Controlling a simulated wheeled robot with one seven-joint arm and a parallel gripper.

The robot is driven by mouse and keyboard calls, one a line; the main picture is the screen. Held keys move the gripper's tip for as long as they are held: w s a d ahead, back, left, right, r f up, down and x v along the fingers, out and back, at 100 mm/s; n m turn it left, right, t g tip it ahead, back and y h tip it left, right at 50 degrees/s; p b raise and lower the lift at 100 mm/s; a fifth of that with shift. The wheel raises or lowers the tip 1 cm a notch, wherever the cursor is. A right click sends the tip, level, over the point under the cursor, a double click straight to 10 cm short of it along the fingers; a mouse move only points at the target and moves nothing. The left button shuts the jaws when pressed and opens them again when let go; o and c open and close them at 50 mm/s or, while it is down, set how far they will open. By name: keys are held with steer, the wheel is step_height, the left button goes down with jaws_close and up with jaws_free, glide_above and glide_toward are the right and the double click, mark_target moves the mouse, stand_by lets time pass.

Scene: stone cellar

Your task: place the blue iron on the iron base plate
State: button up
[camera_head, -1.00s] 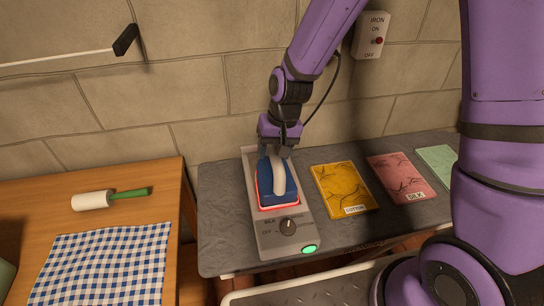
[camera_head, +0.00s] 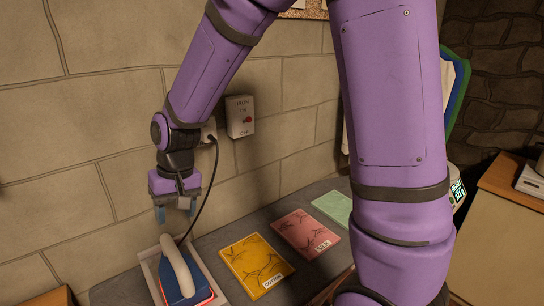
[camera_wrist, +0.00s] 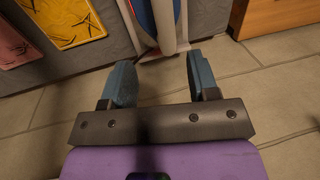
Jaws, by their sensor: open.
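The blue iron (camera_head: 185,287) with its pale handle sits on the grey iron base plate (camera_head: 148,268) at the bottom of the head view. A red line shows along the iron's lower edge. The front of the plate is cut off by the picture edge. My gripper (camera_head: 176,212) is open and empty above the back end of the iron, apart from its handle. In the wrist view, my gripper's two blue fingers (camera_wrist: 160,62) stand apart with nothing between them. The iron (camera_wrist: 146,15) and the plate's edge (camera_wrist: 182,18) show beyond them at the top.
Yellow (camera_head: 257,262), pink (camera_head: 306,233) and green (camera_head: 334,207) cloth cards lie to the right on the dark table (camera_head: 225,228). A black cord (camera_head: 211,185) hangs from the wall beside my gripper. A switch box (camera_head: 240,116) is on the wall.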

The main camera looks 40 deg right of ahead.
steer(key=s+d+r+t+h, duration=0.2)
steer(key=s+d+r+t, duration=0.3)
steer(key=s+d+r, duration=1.1)
steer(key=s+r, duration=0.1)
steer(key=s, duration=0.2)
steer(key=shift+s+d+r, duration=0.2)
steer(key=shift+s+r, duration=0.05)
steer(key=shift+r, duration=0.1)
stand_by(1.2)
